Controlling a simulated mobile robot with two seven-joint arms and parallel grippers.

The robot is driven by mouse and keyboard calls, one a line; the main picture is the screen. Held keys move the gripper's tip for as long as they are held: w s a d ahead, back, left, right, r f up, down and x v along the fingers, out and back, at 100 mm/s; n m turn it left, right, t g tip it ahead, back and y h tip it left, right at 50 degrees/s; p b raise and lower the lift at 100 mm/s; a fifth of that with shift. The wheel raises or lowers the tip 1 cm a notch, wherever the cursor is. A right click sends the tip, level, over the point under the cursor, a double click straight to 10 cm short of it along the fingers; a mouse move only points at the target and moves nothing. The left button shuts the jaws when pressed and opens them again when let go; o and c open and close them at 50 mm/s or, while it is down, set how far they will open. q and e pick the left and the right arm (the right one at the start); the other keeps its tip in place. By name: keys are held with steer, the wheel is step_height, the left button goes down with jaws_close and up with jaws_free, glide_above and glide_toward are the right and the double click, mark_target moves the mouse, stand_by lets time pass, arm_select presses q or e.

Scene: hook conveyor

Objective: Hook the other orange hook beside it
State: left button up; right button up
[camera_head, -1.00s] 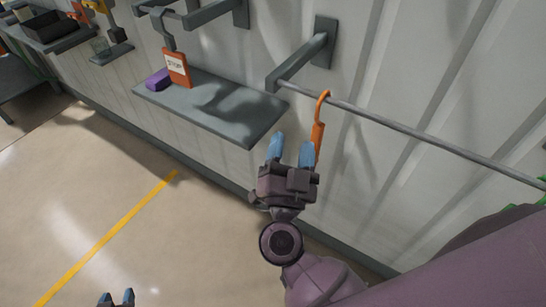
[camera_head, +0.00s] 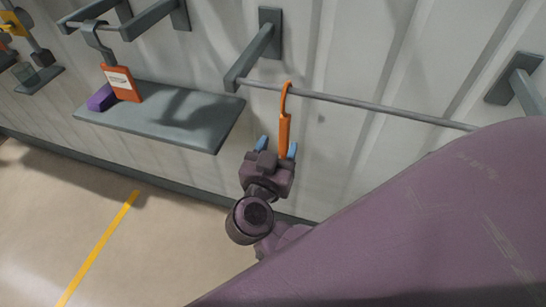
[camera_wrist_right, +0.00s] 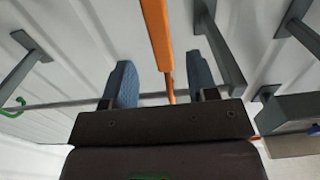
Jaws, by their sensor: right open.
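An orange hook (camera_head: 285,128) hangs by its curved top from the thin grey rail (camera_head: 375,107), its long handle pointing down. My right gripper (camera_head: 277,147) is at the handle's lower end, open, with a blue finger on each side. The right wrist view shows the orange handle (camera_wrist_right: 159,35) between the two spread fingers (camera_wrist_right: 161,82), with a gap to each. A green hook (camera_wrist_right: 14,107) shows at the left edge of that view. My left gripper is out of view. I see no second orange hook on this rail.
A grey shelf (camera_head: 180,120) stands left of my right gripper. A purple block (camera_head: 101,98) is on it, and an orange-red sign (camera_head: 122,85) hangs over it from a grey hook. Wall brackets (camera_head: 257,48) jut out above. My own arm covers the lower right.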

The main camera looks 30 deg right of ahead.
mark_target(283, 133)
steer(key=x, duration=0.7)
steer(key=shift+w, duration=0.2)
jaws_close()
stand_by(0.6)
